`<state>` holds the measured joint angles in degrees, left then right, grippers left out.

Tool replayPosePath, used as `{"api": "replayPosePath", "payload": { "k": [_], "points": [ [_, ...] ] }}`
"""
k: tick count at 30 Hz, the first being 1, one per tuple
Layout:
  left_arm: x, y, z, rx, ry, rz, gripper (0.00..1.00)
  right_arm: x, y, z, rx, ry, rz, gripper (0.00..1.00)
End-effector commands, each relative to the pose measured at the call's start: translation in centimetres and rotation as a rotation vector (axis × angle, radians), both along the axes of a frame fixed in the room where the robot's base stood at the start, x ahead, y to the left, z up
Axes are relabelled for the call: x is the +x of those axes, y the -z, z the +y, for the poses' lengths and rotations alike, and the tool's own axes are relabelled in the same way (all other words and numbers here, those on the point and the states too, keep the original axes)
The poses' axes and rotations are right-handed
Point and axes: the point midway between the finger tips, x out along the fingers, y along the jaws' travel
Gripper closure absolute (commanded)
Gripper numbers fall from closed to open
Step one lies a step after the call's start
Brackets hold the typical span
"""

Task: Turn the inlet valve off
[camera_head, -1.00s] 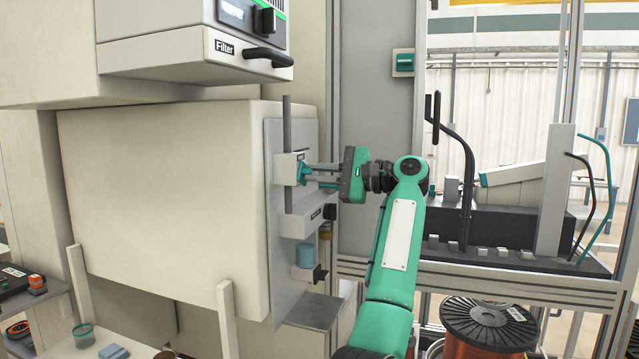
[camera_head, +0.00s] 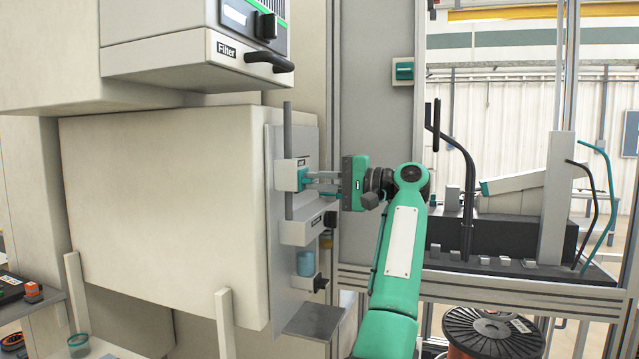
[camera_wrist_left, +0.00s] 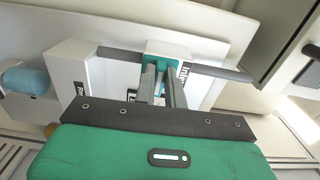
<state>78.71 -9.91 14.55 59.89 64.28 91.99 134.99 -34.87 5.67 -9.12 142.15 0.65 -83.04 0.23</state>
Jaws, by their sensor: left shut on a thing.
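The inlet valve is a white block (camera_head: 284,175) with a small teal handle (camera_head: 303,179), mounted on a grey pipe on the side panel. In the left wrist view, the teal handle (camera_wrist_left: 168,52) stands between the fingertips, by a partly covered label reading "Inl". My left gripper (camera_head: 309,179) reaches in from the right and is shut on the handle; it also shows in the left wrist view (camera_wrist_left: 163,68). The fingers hide part of the handle, so its exact angle is hard to tell. My right gripper is not in view.
Below the valve is a second labelled white block (camera_head: 300,232) with a black knob, then a blue cup-like part (camera_head: 305,262) and a grey shelf (camera_head: 314,321). A filter unit (camera_head: 195,60) overhangs at upper left. A frame with black hoses (camera_head: 468,190) stands to the right.

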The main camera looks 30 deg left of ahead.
Motion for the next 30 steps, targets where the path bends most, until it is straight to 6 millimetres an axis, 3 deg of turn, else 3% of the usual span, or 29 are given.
{"api": "replayPosePath", "payload": {
  "k": [8, 9, 12, 23, 30],
  "points": [
    [0.0, 0.2, 0.0, -0.003, -0.001, -0.002, 1.00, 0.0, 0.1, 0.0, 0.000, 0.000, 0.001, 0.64],
    [0.0, 0.2, 0.0, -0.003, -0.001, -0.002, 0.86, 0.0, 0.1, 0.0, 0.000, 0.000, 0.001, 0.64],
    [0.0, 0.2, 0.0, -0.003, -0.001, -0.001, 0.67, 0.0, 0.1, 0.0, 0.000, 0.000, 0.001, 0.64],
    [0.1, 0.1, -0.4, -0.002, 0.000, 0.000, 0.66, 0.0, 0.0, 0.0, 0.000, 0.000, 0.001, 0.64],
    [1.1, -0.1, -4.3, -0.001, 0.004, 0.001, 0.66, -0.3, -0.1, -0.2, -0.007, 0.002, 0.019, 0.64]
  ]
}}
